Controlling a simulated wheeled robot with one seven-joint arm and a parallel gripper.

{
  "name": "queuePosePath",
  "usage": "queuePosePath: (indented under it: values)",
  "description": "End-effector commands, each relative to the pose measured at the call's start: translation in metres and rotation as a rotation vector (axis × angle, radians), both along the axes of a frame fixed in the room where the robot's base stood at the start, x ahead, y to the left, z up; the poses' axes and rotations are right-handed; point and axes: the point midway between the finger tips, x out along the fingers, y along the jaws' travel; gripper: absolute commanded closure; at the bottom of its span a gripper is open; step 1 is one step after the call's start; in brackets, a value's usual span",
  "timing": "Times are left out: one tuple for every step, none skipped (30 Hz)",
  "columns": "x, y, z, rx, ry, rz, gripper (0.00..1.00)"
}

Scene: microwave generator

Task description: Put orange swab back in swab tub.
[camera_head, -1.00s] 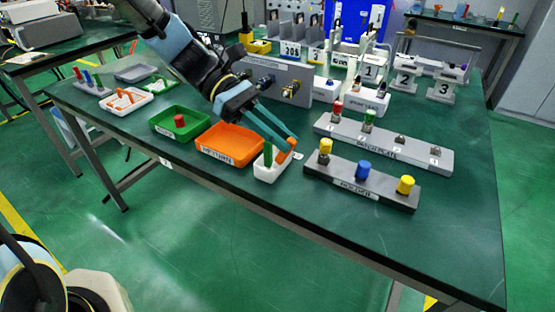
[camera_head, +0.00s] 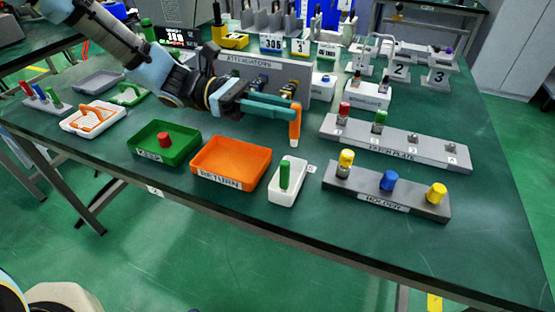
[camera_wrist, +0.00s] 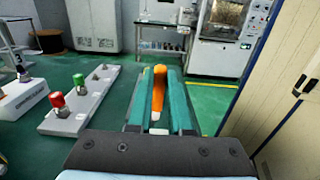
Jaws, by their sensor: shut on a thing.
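My gripper (camera_head: 295,110) is shut on the orange swab (camera_head: 295,130). The swab hangs nearly upright with its pale tip down, above the table. In the wrist view the orange swab (camera_wrist: 158,90) sits between the two teal fingers of my gripper (camera_wrist: 159,85). A small white tub (camera_head: 274,194) stands on the table below and slightly left of the swab in the head view, nearer the front edge. A green swab (camera_head: 285,174) stands in that tub. The held swab is apart from the tub. The tub's label cannot be read.
Left of the tub are the orange RETURN tray (camera_head: 231,178) and a green tray (camera_head: 140,143) with a red piece. Right are the dark holder (camera_head: 410,202) with coloured caps and the grey patch plate (camera_head: 395,135). The attenuator box (camera_head: 262,70) stands behind my gripper.

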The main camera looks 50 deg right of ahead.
Motion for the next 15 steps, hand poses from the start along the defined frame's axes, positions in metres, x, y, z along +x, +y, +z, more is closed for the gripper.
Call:
queuePosePath:
  values:
    - [-0.001,0.0,-0.01,0.003,0.005,-0.002,1.0]
    - [-0.001,0.0,-0.016,0.003,0.005,-0.003,1.0]
    - [-0.001,0.0,-0.023,0.003,0.005,-0.002,1.0]
    - [-0.001,0.0,-0.029,0.003,0.004,-0.001,1.0]
    - [-0.001,0.0,-0.034,0.004,0.004,-0.001,1.0]
    - [-0.001,0.0,-0.04,0.002,0.003,-0.002,1.0]
    - [-0.001,0.0,-0.043,0.002,0.003,-0.002,1.0]
    - [-0.001,0.0,-0.046,0.002,0.003,-0.001,1.0]
    - [-0.001,0.0,-0.049,0.003,0.002,-0.001,1.0]
    - [0.0,0.0,-0.051,0.002,0.001,-0.001,1.0]
    - [0.0,0.0,-0.053,0.002,0.001,-0.001,1.0]
    - [0.0,0.0,-0.056,0.002,0.001,0.0,1.0]
    - [0.0,0.0,-0.059,0.002,0.002,-0.001,1.0]
    - [0.0,0.0,-0.062,0.002,0.002,-0.001,1.0]
    - [-0.001,0.0,-0.067,0.003,0.002,-0.001,1.0]
